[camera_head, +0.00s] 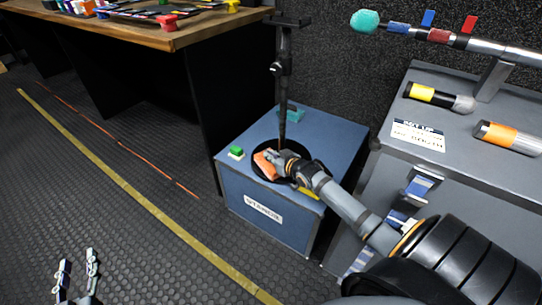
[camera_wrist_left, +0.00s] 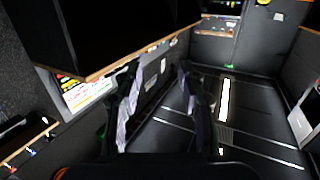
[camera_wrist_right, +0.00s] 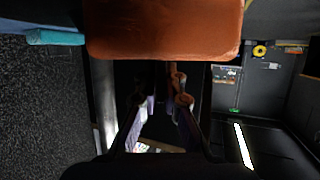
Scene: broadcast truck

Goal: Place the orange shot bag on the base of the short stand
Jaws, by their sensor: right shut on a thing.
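The orange shot bag (camera_head: 264,166) is at the left part of the round black base (camera_head: 257,150) of the short stand (camera_head: 284,85), beside its upright pole. Whether it rests on the base or hangs just above is unclear. My right gripper (camera_head: 277,158) is shut on the bag from the right, close to the pole. In the right wrist view the bag (camera_wrist_right: 165,30) fills the top, beyond the fingers. My left gripper (camera_head: 77,268) is open and empty at the lower left, over the floor; its spread fingers show in the left wrist view (camera_wrist_left: 160,100).
The stand is on a blue box (camera_head: 235,185) with a white label. A green block (camera_head: 236,152), a teal piece (camera_head: 292,115) and a yellow piece (camera_head: 309,193) lie near the base. A grey case (camera_head: 440,155) stands right; a wooden table (camera_head: 200,30) is behind left.

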